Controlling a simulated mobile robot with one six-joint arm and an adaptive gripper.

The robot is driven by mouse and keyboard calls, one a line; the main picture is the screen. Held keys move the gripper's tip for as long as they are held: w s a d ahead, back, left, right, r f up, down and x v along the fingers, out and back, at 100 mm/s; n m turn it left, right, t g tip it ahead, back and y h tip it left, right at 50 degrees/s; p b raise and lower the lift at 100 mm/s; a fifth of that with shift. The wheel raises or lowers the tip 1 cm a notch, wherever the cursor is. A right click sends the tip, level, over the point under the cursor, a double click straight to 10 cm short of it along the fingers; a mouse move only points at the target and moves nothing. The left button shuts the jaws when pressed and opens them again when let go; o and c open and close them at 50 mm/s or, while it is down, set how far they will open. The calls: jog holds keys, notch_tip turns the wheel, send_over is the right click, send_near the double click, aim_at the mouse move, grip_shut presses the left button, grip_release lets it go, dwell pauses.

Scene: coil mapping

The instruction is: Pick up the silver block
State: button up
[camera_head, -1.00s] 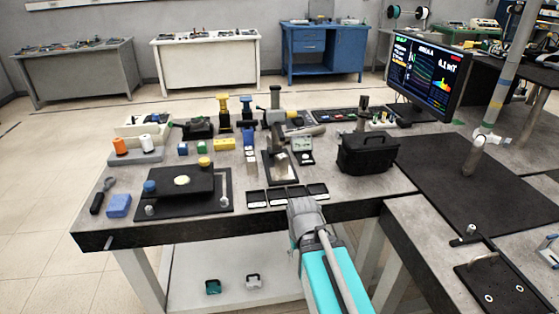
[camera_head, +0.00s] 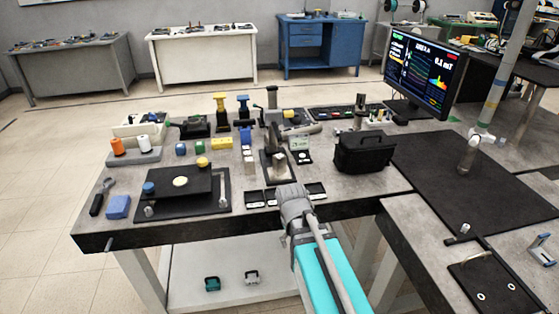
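A small silver block (camera_head: 280,166) stands upright on a dark stand on the grey workbench (camera_head: 240,160), near the middle. A dark post rises just behind it. My gripper (camera_head: 287,188) is in front of the block, over the row of small dark trays, at the end of my arm. The fingers are hidden behind or blend with the wrist, so I cannot tell whether they are open or shut. I cannot tell whether they touch the block.
Small dark trays (camera_head: 256,198) lie in front of the stand, partly behind my gripper. A black case (camera_head: 364,153) stands to the right. A black fixture (camera_head: 180,186) lies to the left. Yellow and blue posts (camera_head: 221,110) stand behind. A monitor (camera_head: 425,68) stands at back right.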

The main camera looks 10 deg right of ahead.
aim_at(276, 156)
jog(key=w+a+r+n+h+p, duration=0.1)
jog(key=w+r+n+h, duration=0.1)
jog(key=w+r+n, duration=0.1)
jog(key=w+a+r+n+t+h+p, duration=0.1)
jog(key=w+r+n+h, duration=0.1)
jog(key=w+r+n, duration=0.1)
jog(key=w+a+r+n+h+p, duration=0.1)
jog(key=w+r+n+h+p, duration=0.1)
jog(key=w, duration=0.5)
jog(key=shift+r+n+t, duration=0.2)
jog(key=shift+r+n, duration=0.1)
jog(key=shift+n, duration=0.4)
jog(key=shift+r+n+t, duration=0.2)
jog(key=shift+r+n, duration=0.1)
jog(key=shift+n, duration=0.4)
jog(key=w+a+r+n+h, duration=0.1)
jog(key=w+a+r+n, duration=0.1)
jog(key=w+a+r+n+t+h, duration=0.1)
jog(key=w+a+r+n+h, duration=0.1)
jog(key=w+n, duration=0.1)
jog(key=shift+a+r+t, duration=0.1)
jog(key=shift+r+t, duration=0.05)
jog(key=shift+t, duration=0.15)
jog(key=w+a+r+n+t+h, duration=0.1)
jog(key=w+a+r+n+h, duration=0.1)
jog(key=w+a+r+n, duration=0.1)
jog(key=shift+w+a+r+n+t+h+p, duration=0.3)
jog(key=shift+a+r+n+h+p, duration=0.1)
jog(key=shift+a+r+n, duration=0.5)
jog(key=shift+f, duration=0.15)
